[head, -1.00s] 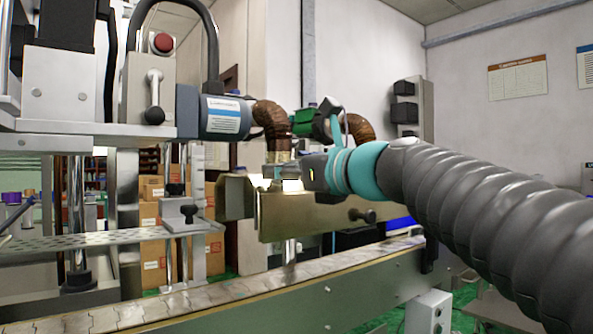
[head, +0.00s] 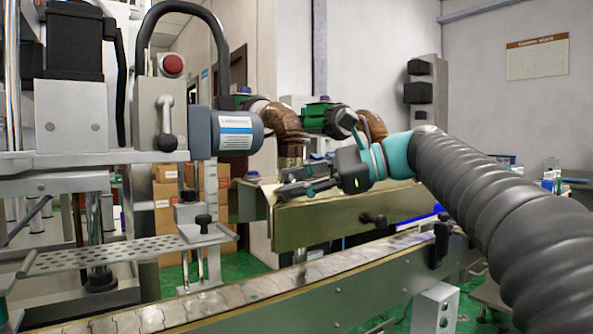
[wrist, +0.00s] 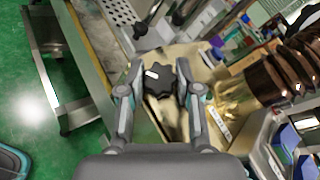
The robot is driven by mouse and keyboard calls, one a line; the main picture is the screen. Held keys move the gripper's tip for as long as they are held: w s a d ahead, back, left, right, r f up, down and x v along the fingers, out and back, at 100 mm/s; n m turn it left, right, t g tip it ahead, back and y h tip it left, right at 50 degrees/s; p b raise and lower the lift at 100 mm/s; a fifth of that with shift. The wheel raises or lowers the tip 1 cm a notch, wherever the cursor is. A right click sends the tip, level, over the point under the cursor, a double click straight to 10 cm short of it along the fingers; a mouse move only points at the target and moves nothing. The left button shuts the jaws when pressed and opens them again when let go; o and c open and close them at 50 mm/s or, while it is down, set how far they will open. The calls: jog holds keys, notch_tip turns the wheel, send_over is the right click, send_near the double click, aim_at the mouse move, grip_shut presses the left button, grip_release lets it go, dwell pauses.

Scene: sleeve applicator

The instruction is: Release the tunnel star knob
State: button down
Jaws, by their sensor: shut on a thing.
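A black star knob (wrist: 158,78) with a white mark sits between the two fingertips of my gripper (wrist: 160,72) in the wrist view. Both fingers touch its sides, so the gripper is shut on it. In the head view my gripper (head: 300,182) reaches leftward over the top of the brass-coloured tunnel (head: 320,225). The knob between the fingers cannot be made out clearly there. The tunnel's brass surface also shows behind the knob in the wrist view (wrist: 238,97).
A conveyor (head: 200,303) runs below the tunnel. Brown ribbed hoses (head: 283,122) rise just behind my gripper. A grey motor with a label (head: 225,133) stands to the left. A small dark knob (head: 373,219) sticks out of the tunnel's front.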

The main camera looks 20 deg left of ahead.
jog(key=shift+n+g+h, duration=1.4)
jog(key=shift+n, duration=1.1)
jog(key=c, duration=0.8)
grip_release()
jog(key=shift+a, duration=0.1)
jog(key=shift+m, duration=0.5)
